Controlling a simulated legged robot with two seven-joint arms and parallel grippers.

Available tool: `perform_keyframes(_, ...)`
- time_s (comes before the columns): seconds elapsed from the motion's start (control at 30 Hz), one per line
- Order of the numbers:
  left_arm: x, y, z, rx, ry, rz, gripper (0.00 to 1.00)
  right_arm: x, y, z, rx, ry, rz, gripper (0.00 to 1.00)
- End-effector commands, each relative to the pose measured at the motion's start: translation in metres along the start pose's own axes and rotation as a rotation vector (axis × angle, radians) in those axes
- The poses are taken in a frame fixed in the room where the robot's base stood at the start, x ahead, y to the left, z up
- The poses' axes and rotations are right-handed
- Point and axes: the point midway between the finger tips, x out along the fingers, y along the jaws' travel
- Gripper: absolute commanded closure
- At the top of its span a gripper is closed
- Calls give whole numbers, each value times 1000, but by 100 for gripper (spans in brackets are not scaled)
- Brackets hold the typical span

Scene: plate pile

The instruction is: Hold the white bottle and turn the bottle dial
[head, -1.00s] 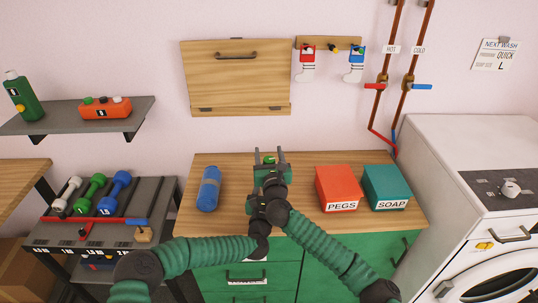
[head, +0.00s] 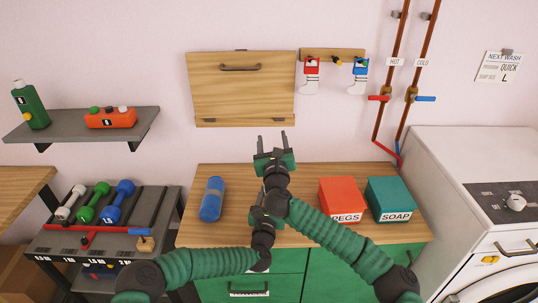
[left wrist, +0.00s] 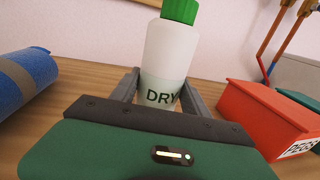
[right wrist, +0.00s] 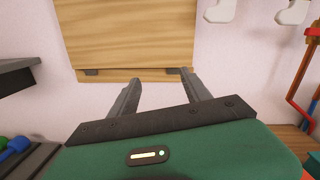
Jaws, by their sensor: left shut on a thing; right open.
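The white bottle (left wrist: 172,62) stands upright on the counter in the left wrist view, with a green dial cap (left wrist: 181,12) and the word DRY on its front. My left gripper (left wrist: 160,84) is shut on the bottle's lower body, one finger on each side. In the head view the bottle is hidden behind my right gripper (head: 271,138). My right gripper is open and empty, raised in front of the wall. Its two fingers also show apart in the right wrist view (right wrist: 165,82), with nothing between them.
A blue roll (head: 211,199) lies left on the wooden counter (head: 240,185). A red PEGS box (head: 342,196) and a teal SOAP box (head: 390,197) stand to the right. A wooden wall panel (head: 240,88) hangs behind my right gripper. The washing machine (head: 475,160) is far right.

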Motion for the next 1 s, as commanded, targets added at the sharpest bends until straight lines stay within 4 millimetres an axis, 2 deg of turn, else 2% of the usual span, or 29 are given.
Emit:
perform_keyframes(0.17,0,0,1,0,-1,-1,100,-2,-7,3,-623,-203,-138,44)
perform_keyframes(0.37,0,0,1,0,-1,0,100,-14,-26,1,-1401,-507,-299,44)
perform_keyframes(0.47,0,0,1,0,-1,0,100,-29,-26,-9,-1765,-705,-330,44)
perform_keyframes(0.6,0,0,0,0,-1,0,100,-56,-21,-45,-2189,-1032,-265,44)
perform_keyframes(0.7,0,0,0,0,-1,0,100,-72,-33,-74,-2400,-1213,-180,44)
perform_keyframes(0.8,0,0,0,0,-1,0,100,-83,-47,-94,-2523,-1328,-108,44)
perform_keyframes(0.9,0,0,0,0,-1,-1,100,-87,-54,-104,-2574,-1378,-69,44)
perform_keyframes(1.0,0,0,0,0,-1,-1,100,-83,-46,-105,-2580,-1388,-61,44)
